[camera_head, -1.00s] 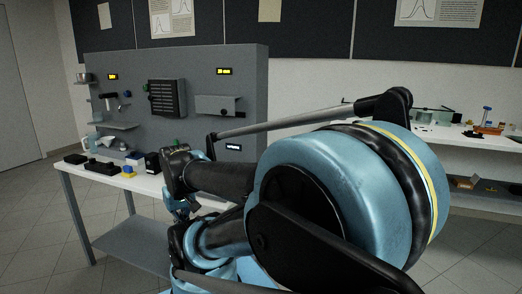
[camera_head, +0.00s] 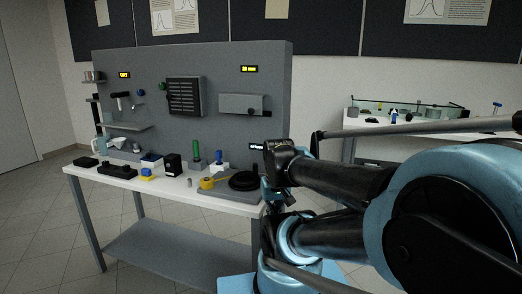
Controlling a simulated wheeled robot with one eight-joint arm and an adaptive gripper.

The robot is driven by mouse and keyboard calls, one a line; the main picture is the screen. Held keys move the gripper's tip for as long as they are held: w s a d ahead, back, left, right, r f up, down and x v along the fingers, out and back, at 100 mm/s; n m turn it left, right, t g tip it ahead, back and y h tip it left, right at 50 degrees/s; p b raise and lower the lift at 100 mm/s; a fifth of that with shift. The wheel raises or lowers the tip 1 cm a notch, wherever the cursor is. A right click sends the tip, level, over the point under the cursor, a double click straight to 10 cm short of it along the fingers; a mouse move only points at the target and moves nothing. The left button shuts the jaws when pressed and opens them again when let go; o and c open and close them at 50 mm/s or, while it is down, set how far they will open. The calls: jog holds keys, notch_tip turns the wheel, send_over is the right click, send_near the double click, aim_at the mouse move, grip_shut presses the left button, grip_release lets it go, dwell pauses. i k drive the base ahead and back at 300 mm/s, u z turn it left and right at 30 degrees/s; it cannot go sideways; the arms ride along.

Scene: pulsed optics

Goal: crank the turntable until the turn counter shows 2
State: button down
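A black round disc (camera_head: 243,181), which looks like the turntable, lies on a grey base at the right end of the workbench top. A yellow piece (camera_head: 207,183), perhaps its crank, sits at the disc's left. A small lit display (camera_head: 256,146) on the panel behind the disc is partly covered by my arm, and its text is too small to read. My arm fills the right side. What seems to be my gripper (camera_head: 280,198) hangs just right of the disc, small and dark; its fingers are not clear. I cannot tell whether it touches anything.
The workbench (camera_head: 150,187) carries a black box (camera_head: 172,164), a green-handled part (camera_head: 196,155) and several small blocks. A grey upright panel (camera_head: 220,115) with shelves and yellow displays stands behind. Another table (camera_head: 365,124) with a glass-sided tray is at the back right. Floor is clear at left.

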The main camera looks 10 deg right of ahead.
aim_at(246, 181)
jog(key=k, duration=1.1)
jog(key=z, duration=0.5)
jog(key=i, duration=0.7)
jog(key=u, duration=0.15)
